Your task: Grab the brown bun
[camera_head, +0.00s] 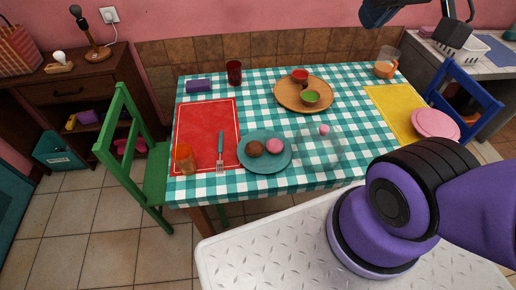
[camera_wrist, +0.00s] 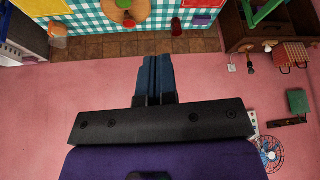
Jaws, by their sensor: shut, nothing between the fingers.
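The brown bun (camera_head: 254,148) sits on the left part of a teal plate (camera_head: 262,168) near the front edge of the table in the head view. A pink round item (camera_head: 274,145) lies beside it on the same plate. In the wrist view my gripper (camera_wrist: 157,62) has its two dark blue fingers together, with nothing between them. It is away from the plate, and neither the brown bun nor the plate shows in the wrist view.
A fork (camera_head: 220,150) and an orange glass (camera_head: 185,158) are left of the plate. A clear container (camera_head: 318,152) appears to stand to its right. Behind is a wooden tray (camera_head: 284,101) with two bowls. A green chair (camera_head: 150,165) stands left, a blue chair (camera_head: 455,90) right.

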